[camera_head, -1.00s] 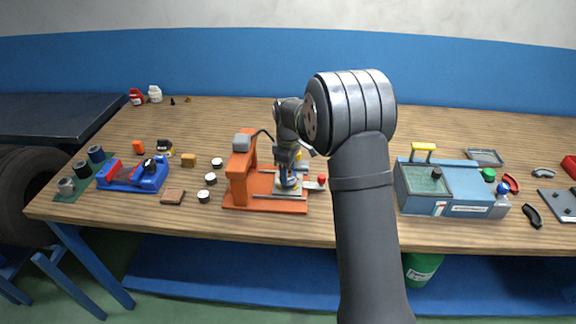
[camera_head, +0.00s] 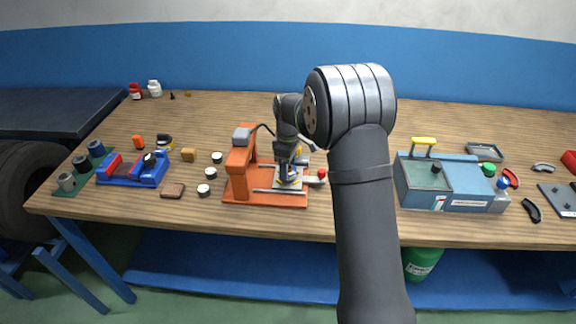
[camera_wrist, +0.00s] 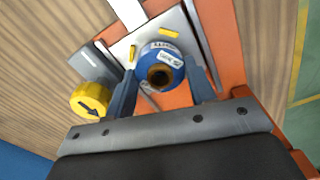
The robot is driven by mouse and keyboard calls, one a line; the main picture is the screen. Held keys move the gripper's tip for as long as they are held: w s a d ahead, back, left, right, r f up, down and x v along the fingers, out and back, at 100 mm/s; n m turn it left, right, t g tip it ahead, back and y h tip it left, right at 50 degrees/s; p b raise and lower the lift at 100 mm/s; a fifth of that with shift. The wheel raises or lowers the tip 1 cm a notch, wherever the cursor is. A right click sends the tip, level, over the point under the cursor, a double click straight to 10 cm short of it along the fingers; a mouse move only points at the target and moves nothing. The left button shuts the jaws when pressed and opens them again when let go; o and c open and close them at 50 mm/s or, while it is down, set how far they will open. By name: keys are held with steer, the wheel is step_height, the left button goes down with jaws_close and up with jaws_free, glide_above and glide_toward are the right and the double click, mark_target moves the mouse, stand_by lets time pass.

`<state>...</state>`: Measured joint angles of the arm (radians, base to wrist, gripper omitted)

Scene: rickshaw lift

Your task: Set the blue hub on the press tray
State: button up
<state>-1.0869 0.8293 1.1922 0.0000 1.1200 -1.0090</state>
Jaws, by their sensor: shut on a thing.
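The blue hub (camera_wrist: 162,65) has white labels and a dark round bore. In the wrist view it is between the two fingers of my gripper (camera_wrist: 163,92), which is shut on it. The hub is over the light metal press tray (camera_wrist: 137,40), which has yellow marks. I cannot tell whether the hub touches the tray. In the head view the hub (camera_head: 292,174) is small and partly hidden by my gripper (camera_head: 291,168). The orange press (camera_head: 240,178) stands just left of it, and the tray sits on the press's base.
A yellow knob with a black arrow (camera_wrist: 91,100) is close beside my left finger in the wrist view. A red knob (camera_head: 322,173) is right of the press. Several white-topped cylinders (camera_head: 210,173) stand left. A blue-grey machine (camera_head: 450,184) is further right.

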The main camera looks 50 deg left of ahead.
steer(key=shift+f, duration=0.4)
stand_by(1.0)
steer(key=o, duration=1.6)
steer(key=shift+o, duration=0.2)
steer(key=shift+r, duration=0.1)
steer(key=shift+r, duration=3.4)
steer(key=shift+f, duration=0.1)
